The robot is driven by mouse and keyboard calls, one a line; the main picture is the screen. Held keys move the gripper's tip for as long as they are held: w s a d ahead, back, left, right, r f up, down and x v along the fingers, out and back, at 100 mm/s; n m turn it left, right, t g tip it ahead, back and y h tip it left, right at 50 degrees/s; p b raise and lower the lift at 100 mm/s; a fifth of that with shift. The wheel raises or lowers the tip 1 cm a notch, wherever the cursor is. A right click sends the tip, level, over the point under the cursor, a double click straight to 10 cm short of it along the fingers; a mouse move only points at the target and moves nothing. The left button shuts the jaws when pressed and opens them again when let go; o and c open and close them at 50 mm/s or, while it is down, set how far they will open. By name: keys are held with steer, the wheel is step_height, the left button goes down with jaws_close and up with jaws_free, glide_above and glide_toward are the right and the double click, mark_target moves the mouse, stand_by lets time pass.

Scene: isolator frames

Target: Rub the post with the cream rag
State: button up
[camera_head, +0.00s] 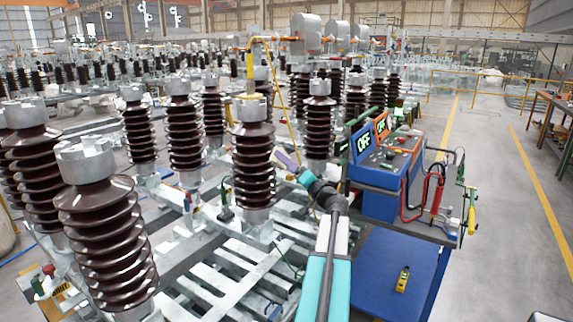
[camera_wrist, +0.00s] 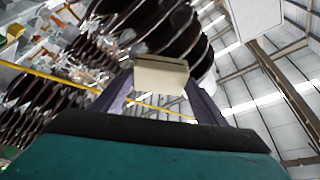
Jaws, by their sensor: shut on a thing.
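The cream rag (camera_wrist: 161,76) shows in the wrist view as a small pale block between the two purple-grey fingers of my gripper (camera_wrist: 160,88), which is shut on it. In the head view my gripper (camera_head: 284,160) is beside the lower right side of a brown ribbed post (camera_head: 253,150) with a grey metal cap. The rag is hardly visible there. Brown ribs of a post (camera_wrist: 165,28) show just beyond the rag in the wrist view. I cannot tell whether the rag touches them. Several similar posts stand around, upright.
A blue cart (camera_head: 380,195) with instrument boxes, displays and red cables is right of my arm. A small yellow device (camera_head: 403,280) lies on its blue lower surface. A yellow pole (camera_head: 250,70) rises at the near post's top. Metal frames (camera_head: 215,285) lie below; open floor is at right.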

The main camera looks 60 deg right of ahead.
steer(key=shift+w+b, duration=0.75)
steer(key=shift+w, duration=0.25)
stand_by(0.7)
steer(key=shift+d, duration=0.15)
steer(key=shift+d+f+b, duration=0.1)
steer(key=shift+d+b, duration=1.35)
steer(key=shift+d, duration=0.45)
steer(key=shift+b, duration=0.7)
steer(key=shift+w+a, duration=0.1)
steer(key=shift+a, duration=0.05)
steer(key=shift+a+b, duration=1.15)
steer(key=shift+a, duration=0.85)
